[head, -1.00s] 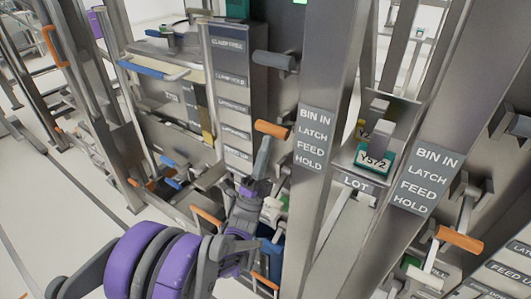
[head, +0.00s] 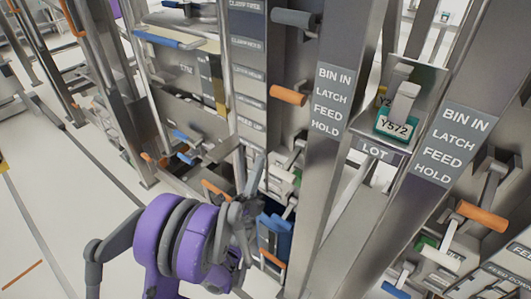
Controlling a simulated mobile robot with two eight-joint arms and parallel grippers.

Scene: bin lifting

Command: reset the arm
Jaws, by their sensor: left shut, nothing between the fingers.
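My left arm, purple and grey, comes in from the lower left. Its gripper (head: 256,172) is shut and empty, pointing up in front of the rack. It is below and to the left of an orange-gripped lever (head: 289,95) and apart from it in the picture. A blue bin-like part (head: 273,236) shows just right of my wrist, partly hidden. My right gripper is out of view.
Steel posts labelled BIN IN, LATCH, FEED, HOLD (head: 328,102) stand to the right of my gripper. A green tag marked Y572 (head: 396,126) sits between them above a LOT plate (head: 374,151). Another orange lever (head: 480,217) sticks out at right. Open floor (head: 50,215) lies at left.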

